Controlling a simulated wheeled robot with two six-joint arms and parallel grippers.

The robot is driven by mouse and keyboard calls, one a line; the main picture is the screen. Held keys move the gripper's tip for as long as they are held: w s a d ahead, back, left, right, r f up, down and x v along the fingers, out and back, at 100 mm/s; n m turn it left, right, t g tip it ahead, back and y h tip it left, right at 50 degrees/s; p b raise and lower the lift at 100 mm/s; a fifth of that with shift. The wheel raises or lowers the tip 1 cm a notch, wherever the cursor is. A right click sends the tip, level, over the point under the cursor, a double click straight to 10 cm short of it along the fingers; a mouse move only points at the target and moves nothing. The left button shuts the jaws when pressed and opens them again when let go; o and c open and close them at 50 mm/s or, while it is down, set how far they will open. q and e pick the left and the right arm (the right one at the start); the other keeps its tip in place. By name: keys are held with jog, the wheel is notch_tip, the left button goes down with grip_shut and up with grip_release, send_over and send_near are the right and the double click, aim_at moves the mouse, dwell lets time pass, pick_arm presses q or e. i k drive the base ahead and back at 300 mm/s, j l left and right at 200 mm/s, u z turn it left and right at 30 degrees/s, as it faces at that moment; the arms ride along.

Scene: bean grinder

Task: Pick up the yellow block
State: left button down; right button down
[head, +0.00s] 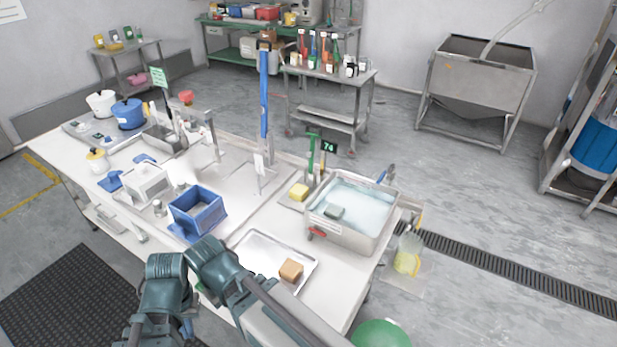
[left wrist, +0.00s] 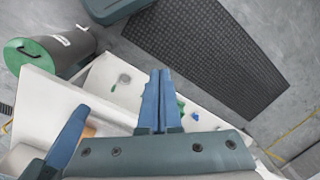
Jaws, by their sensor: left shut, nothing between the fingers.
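A yellow block (head: 298,192) lies on the table beside the left side of the water-filled sink. A tan-brown block (head: 290,270) lies on a shallow metal tray (head: 262,248) nearer the front edge. My left gripper shows in the left wrist view (left wrist: 160,76), its blue fingers shut together with nothing between them, above a white surface. In the head view my arm links cover the front edge of the table, and the left fingertips cannot be made out. The yellow block is not recognisable in the left wrist view. My right gripper is not clearly seen.
A blue open box (head: 197,212) stands left of the tray. The sink (head: 350,210) holds water and a grey-green block. A green-topped bin (left wrist: 55,48) stands beside the table. A black floor mat (head: 75,292) lies in front.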

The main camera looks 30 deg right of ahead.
aim_at(298, 192)
jog(key=i+j, duration=0.25)
jog(key=j, duration=0.15)
jog(key=i+j, duration=0.25)
jog(key=j, duration=0.15)
jog(key=z, duration=2.55)
